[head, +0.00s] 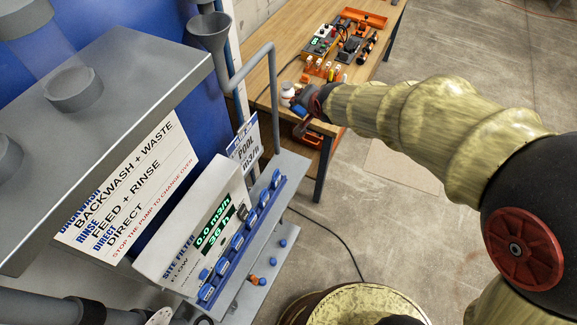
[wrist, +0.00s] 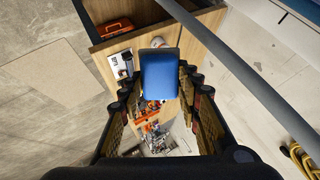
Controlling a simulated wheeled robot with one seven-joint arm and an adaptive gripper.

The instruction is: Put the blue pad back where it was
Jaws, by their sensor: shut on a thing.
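The blue pad (wrist: 159,76) is a flat blue block in the middle of the wrist view. My gripper (wrist: 159,84) has a finger at each side of it and is shut on it. In the head view, my gripper (head: 299,109) is at the near corner of the wooden bench, and a small blue part of the pad (head: 297,108) shows at its tip. The gripper hides the rest of the pad there. I cannot tell how high the pad is above the bench.
Left of my arm stand a grey pipe (head: 273,95), a funnel (head: 209,36) and a panel with a blue strip (head: 243,240).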

